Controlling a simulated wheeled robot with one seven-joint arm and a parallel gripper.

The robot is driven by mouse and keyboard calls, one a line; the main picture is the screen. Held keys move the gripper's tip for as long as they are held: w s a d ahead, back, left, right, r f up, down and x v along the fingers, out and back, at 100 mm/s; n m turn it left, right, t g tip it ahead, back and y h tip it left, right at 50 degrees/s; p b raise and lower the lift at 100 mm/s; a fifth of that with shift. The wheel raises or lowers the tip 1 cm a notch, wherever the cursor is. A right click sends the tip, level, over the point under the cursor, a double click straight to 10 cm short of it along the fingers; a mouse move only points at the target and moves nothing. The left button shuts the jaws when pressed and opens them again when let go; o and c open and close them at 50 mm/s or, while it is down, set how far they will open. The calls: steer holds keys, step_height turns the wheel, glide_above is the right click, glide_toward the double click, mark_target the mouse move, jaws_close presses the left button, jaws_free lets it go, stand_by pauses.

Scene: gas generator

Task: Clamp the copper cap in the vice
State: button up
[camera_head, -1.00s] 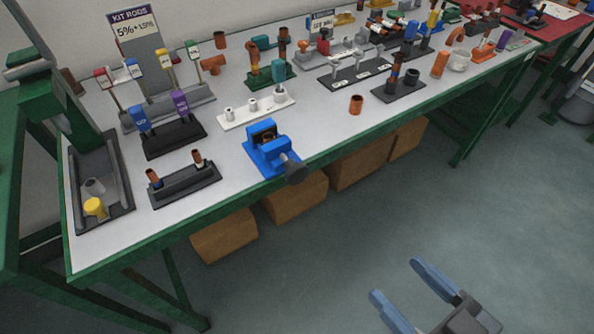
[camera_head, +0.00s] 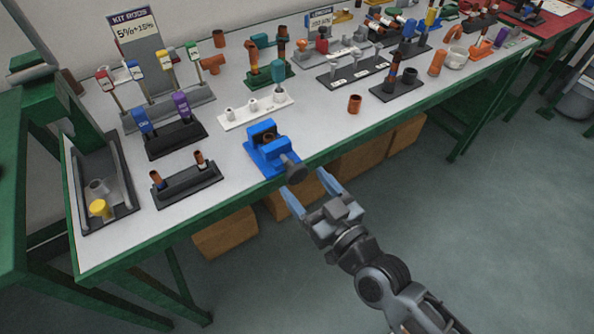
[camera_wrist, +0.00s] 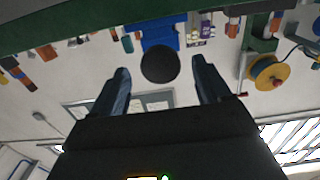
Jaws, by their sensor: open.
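The blue vice (camera_head: 268,152) stands at the front edge of the table, with a dark round handle knob (camera_head: 295,173) over the edge. A copper-brown piece (camera_head: 267,138) shows between its jaws; whether it is clamped cannot be told. A short copper cap (camera_head: 354,103) stands upright on the table to the right of the vice. My gripper (camera_head: 305,183) is open and empty, in front of the handle. In the wrist view, its two fingers flank the dark round knob (camera_wrist: 160,64), apart from it, with the blue vice (camera_wrist: 158,34) behind.
A dark holder with two copper pieces (camera_head: 187,185) is left of the vice. A white rack (camera_head: 255,110) stands behind it. A dark stand (camera_head: 398,88) is to the right. Cardboard boxes (camera_head: 360,160) sit under the table. The tabletop right of the vice is mostly clear.

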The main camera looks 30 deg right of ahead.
mark_target(299, 178)
steer(key=shift+w, duration=2.05)
steer(key=shift+c, duration=0.2)
steer(key=c, duration=1)
steer(key=shift+o, duration=0.2)
steer(key=shift+m, duration=0.4)
steer(key=m, duration=0.4)
steer(key=shift+b, duration=0.3)
steer(key=shift+m+b, duration=0.35)
steer(key=shift+m, duration=1.95)
